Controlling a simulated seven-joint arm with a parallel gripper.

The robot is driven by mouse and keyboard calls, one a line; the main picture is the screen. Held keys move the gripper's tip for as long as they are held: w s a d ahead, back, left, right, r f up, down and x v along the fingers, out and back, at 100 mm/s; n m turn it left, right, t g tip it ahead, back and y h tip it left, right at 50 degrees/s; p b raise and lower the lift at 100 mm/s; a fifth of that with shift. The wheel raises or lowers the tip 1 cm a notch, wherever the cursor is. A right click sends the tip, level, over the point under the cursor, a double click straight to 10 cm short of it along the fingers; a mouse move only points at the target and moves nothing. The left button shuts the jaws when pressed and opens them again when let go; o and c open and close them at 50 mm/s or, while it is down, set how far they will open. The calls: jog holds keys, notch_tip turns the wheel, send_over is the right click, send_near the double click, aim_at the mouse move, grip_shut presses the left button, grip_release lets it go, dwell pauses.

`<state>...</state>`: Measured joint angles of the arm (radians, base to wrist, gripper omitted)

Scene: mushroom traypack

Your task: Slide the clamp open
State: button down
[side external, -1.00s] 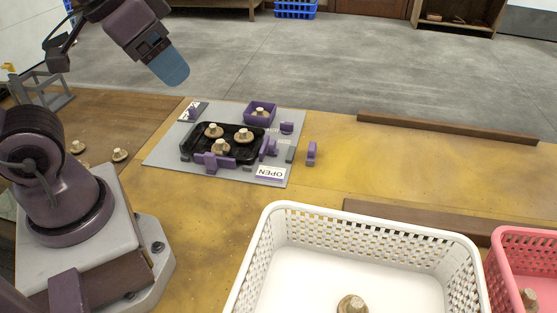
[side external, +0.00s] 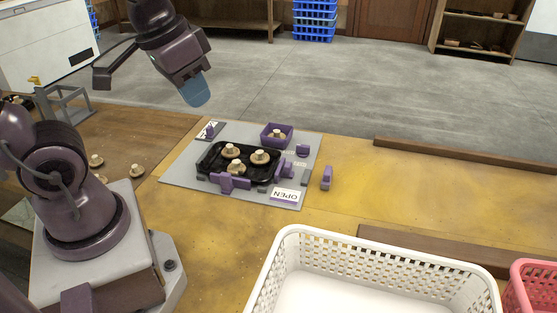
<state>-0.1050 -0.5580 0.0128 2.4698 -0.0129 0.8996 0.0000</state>
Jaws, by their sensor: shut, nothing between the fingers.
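My gripper (side external: 196,92) hangs high at the upper left, well apart from the grey board (side external: 181,171); its blue fingers are shut with nothing between them. On the board is a black tray (side external: 208,155) holding three mushrooms. A purple clamp piece (side external: 286,168) stands at the tray's right edge, and another purple piece (side external: 230,182) lies along its front edge. Which of them is the sliding clamp I cannot tell. A white label reading OPEN (side external: 286,195), upside down in the picture, lies at the board's front right corner.
A purple box (side external: 266,139) with a mushroom stands behind the tray. Small purple blocks stand on the board (side external: 303,150) and right of it (side external: 327,177). A white basket (side external: 375,247) and a pink basket (side external: 535,270) are in front.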

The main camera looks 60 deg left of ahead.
jog(key=w+a+f+n+g+h, duration=0.1)
jog(key=w+a+f+n+h, duration=0.1)
jog(key=w+a+f+n, duration=0.55)
jog(key=w+a+f+n+g+h, duration=0.15)
jog(key=w+a+f+n, duration=0.35)
jog(key=a+f+n, duration=0.6)
jog(key=n+t, duration=0.2)
jog(key=n, duration=0.5)
send_near(284, 174)
jog(key=f, duration=0.1)
jog(key=s+a+f, duration=0.1)
jog(key=f, duration=0.1)
jog(key=a+f, duration=0.1)
jog(key=f, duration=0.1)
jog(key=shift+s, duration=0.15)
jog(key=shift+w+d, duration=0.95)
jog(key=shift+w+d+r, duration=0.1)
jog(key=shift+w+d, duration=0.35)
jog(key=shift+w, duration=0.05)
jog(key=shift+d, duration=0.1)
